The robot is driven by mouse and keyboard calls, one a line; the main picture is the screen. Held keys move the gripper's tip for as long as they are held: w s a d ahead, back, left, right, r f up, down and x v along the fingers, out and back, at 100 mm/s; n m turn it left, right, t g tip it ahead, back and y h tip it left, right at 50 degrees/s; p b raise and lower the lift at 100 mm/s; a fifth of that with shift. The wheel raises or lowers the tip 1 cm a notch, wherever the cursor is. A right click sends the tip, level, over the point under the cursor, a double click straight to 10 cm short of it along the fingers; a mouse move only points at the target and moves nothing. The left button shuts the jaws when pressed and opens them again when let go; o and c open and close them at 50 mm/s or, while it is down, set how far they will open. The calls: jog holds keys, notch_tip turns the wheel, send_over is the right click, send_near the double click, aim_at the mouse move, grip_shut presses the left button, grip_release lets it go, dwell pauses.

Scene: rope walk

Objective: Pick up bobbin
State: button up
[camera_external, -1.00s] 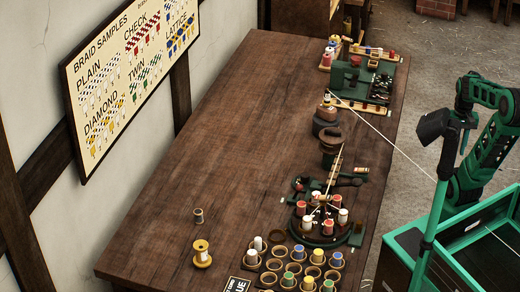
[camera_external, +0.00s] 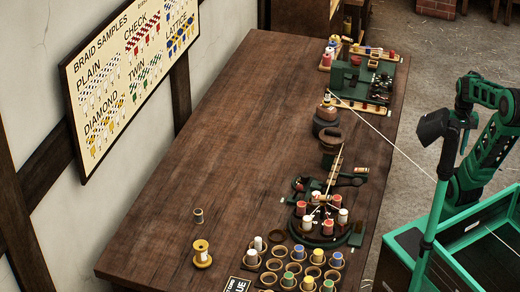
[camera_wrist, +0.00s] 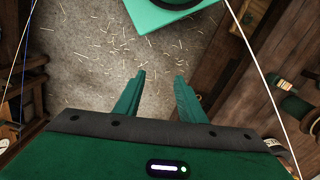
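Several bobbins stand on the long wooden table in the external view. More bobbins, such as a blue-topped one (camera_external: 336,259), sit in rings at the near edge. Red and white bobbins (camera_external: 300,208) stand on a dark round braiding stand. Which bobbin is meant, I cannot tell. My gripper (camera_wrist: 160,76) is open and empty in the wrist view, its two green fingers apart above the floor. In the external view it is off the table's right side.
The table (camera_external: 210,150) has a wide clear area on its left and middle. A green machine (camera_external: 365,80) stands at the far right end. A pale cord runs from the table toward the right. The floor (camera_wrist: 90,60) below my gripper has scattered straw-like bits.

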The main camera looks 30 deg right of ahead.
jog(key=shift+o, duration=1.2)
